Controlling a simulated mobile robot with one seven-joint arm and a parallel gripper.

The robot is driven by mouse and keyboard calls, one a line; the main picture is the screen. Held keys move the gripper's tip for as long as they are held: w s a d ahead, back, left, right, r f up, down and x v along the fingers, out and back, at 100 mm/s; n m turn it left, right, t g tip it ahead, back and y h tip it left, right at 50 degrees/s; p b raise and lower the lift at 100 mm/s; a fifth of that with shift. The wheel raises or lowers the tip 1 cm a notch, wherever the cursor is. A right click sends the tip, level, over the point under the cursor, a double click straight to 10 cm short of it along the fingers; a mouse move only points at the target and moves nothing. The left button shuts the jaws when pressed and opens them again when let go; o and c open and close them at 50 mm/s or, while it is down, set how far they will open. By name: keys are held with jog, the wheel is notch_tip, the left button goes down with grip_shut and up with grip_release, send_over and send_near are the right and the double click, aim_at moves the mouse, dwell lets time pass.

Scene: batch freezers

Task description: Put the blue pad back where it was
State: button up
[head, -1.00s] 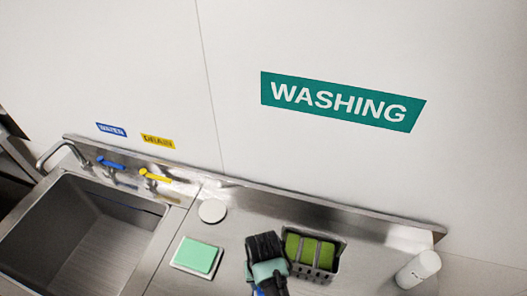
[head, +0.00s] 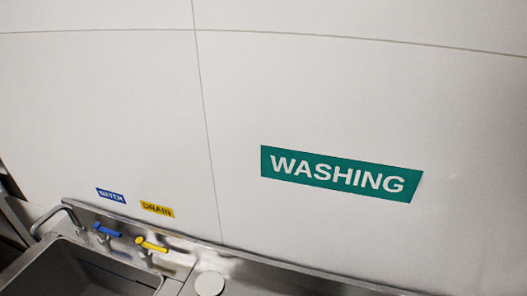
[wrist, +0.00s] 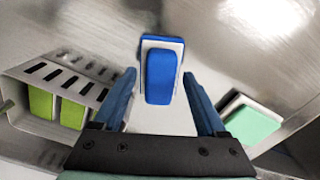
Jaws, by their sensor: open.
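The blue pad (wrist: 161,78) lies on a pale, light-edged base (wrist: 147,41) on the steel counter, in the middle of the wrist view. My gripper (wrist: 158,76) is open. Its two blue fingers show to the left and right of the pad, with gaps on both sides in the picture. I cannot tell how far the fingertips are above the counter. The head view shows neither the pad nor my gripper.
A slotted metal caddy with green pads (wrist: 72,112) stands left in the wrist view. A mint pad (wrist: 252,125) on a white dish lies right. The head view shows the sink (head: 75,270), blue tap handle (head: 109,230), yellow drain handle (head: 152,245) and white disc (head: 209,284).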

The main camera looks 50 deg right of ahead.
notch_tip(320, 180, up, 12)
jog(key=w+r+n+t+h, duration=0.35)
jog(key=w+r+t, duration=0.45)
jog(key=w+r, duration=0.9)
jog(key=w+a+r+n+t, duration=0.1)
jog(key=w+a+r+t, duration=0.2)
jog(key=r, duration=0.5)
jog(key=w+a+r+n+t, duration=0.1)
jog(key=w+a+r+t, duration=0.2)
jog(key=r, duration=0.5)
jog(key=s+a+r+n+t, duration=0.1)
jog(key=a+r+t, duration=0.25)
jog(key=r, duration=0.35)
jog(key=s+a+r+n+t, duration=0.1)
jog(key=a+r+t, duration=0.25)
jog(key=r, duration=0.35)
jog(key=s+a+r+t+y, duration=0.1)
jog(key=s+a+r+t, duration=0.2)
jog(key=s+r, duration=0.2)
jog(key=s+a+r+n+t+y, duration=0.1)
jog(key=s+a+r+t+y, duration=0.1)
jog(key=s+r, duration=0.4)
notch_tip(320, 180, up, 5)
jog(key=a+t+b, duration=0.1)
jog(key=a, duration=0.1)
jog(key=shift+a+r, duration=0.15)
jog(key=shift+a, duration=0.15)
jog(key=shift+n, duration=0.25)
